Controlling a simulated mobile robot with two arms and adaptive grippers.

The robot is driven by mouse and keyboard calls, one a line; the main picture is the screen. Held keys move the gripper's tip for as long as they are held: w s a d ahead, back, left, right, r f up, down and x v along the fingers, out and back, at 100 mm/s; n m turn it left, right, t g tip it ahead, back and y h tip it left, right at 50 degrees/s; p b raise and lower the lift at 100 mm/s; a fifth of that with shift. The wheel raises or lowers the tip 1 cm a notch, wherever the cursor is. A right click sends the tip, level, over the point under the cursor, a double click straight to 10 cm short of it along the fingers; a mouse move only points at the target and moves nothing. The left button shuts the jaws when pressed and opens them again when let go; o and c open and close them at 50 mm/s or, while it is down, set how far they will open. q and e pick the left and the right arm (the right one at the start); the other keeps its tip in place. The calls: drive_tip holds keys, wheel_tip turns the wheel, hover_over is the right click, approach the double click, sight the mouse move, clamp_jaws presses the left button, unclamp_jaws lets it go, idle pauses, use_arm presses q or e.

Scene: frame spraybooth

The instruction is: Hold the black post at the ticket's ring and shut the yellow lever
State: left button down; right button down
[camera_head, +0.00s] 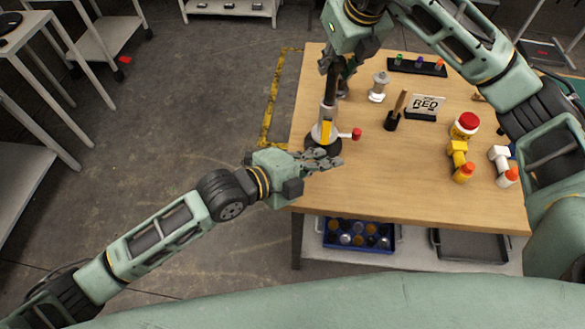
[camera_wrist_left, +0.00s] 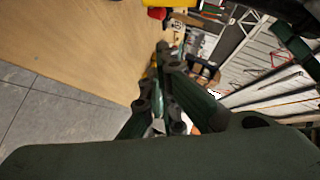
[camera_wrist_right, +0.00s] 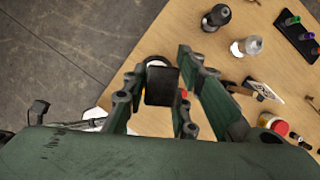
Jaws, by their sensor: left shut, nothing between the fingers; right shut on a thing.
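A black post (camera_head: 329,92) rises from a yellow-and-white clamp (camera_head: 324,133) on a dark round base at the table's left edge. A short lever with a red knob (camera_head: 356,134) sticks out to the right; its yellow part is mostly hidden. My right gripper (camera_head: 335,68) is shut on the post near its top; the post's black end (camera_wrist_right: 161,86) shows between the fingers in the right wrist view. Any ring there is hidden. The ticket (camera_head: 427,104) reads "RED". My left gripper (camera_head: 337,161), fingers shut and empty (camera_wrist_left: 167,50), is low beside the base, in front of the knob.
A rack of coloured pegs (camera_head: 417,66) lies behind. The table's (camera_head: 390,195) front is clear.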

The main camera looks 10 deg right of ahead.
use_arm(q)
drive_tip(key=f+v, duration=0.1)
drive_tip(key=v, duration=0.8)
drive_tip(key=shift+a, duration=0.35)
drive_tip(key=shift+s, duration=0.1)
use_arm(e)
drive_tip(key=c, duration=1.4)
unclamp_jaws()
drive_tip(key=shift+d, duration=0.1)
drive_tip(key=shift+o, duration=0.2)
drive_tip(key=shift+r, duration=0.15)
drive_tip(key=v, duration=1.1)
drive_tip(key=shift+r, duration=0.4)
drive_tip(key=shift+s, duration=0.15)
